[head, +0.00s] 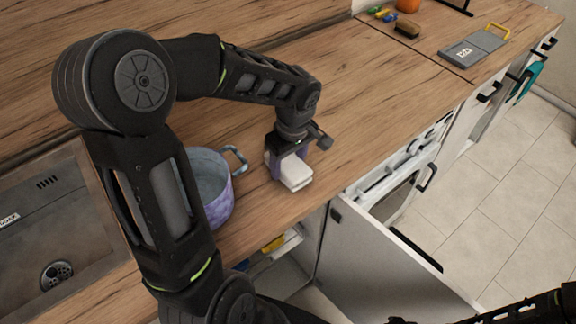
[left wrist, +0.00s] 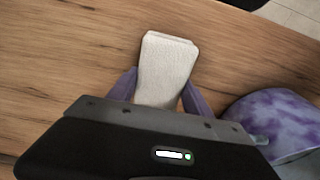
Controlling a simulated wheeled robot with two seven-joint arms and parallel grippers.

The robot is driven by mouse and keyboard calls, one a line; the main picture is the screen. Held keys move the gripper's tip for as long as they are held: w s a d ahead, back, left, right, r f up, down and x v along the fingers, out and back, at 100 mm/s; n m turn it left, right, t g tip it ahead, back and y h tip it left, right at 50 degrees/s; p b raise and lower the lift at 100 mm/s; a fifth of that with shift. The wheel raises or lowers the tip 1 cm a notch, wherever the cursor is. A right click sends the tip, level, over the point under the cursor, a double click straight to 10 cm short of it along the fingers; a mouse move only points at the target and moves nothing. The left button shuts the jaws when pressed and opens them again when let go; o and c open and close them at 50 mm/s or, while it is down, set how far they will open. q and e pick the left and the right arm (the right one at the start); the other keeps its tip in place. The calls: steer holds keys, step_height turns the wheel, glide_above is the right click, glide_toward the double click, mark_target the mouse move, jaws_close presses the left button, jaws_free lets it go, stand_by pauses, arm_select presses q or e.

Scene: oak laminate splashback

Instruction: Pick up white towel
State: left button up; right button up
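The white towel (head: 297,172) is a small folded block at the front part of the wooden counter, right of the purple pot. In the left wrist view the towel (left wrist: 165,65) sticks out from between two purple fingers. My left gripper (head: 283,160) points down over it. Its fingers (left wrist: 161,82) lie against both sides of the towel with no clear gap. I cannot tell whether the towel still touches the counter. My right arm (head: 530,308) shows only in part at the bottom right; its gripper cannot be made out.
A purple pot (head: 217,205) with blue handles stands close left of the towel; it also shows in the wrist view (left wrist: 275,120). A sink (head: 50,235) is at the left. An open cabinet door (head: 385,265) and an open dishwasher (head: 400,170) lie below the counter edge.

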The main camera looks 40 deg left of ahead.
mark_target(288, 162)
arm_select(q)
steer(key=c, duration=1.1)
steer(key=shift+o, duration=0.2)
step_height(288, 162, up, 10)
steer(key=shift+r+b, duration=0.1)
steer(key=shift+b, duration=0.6)
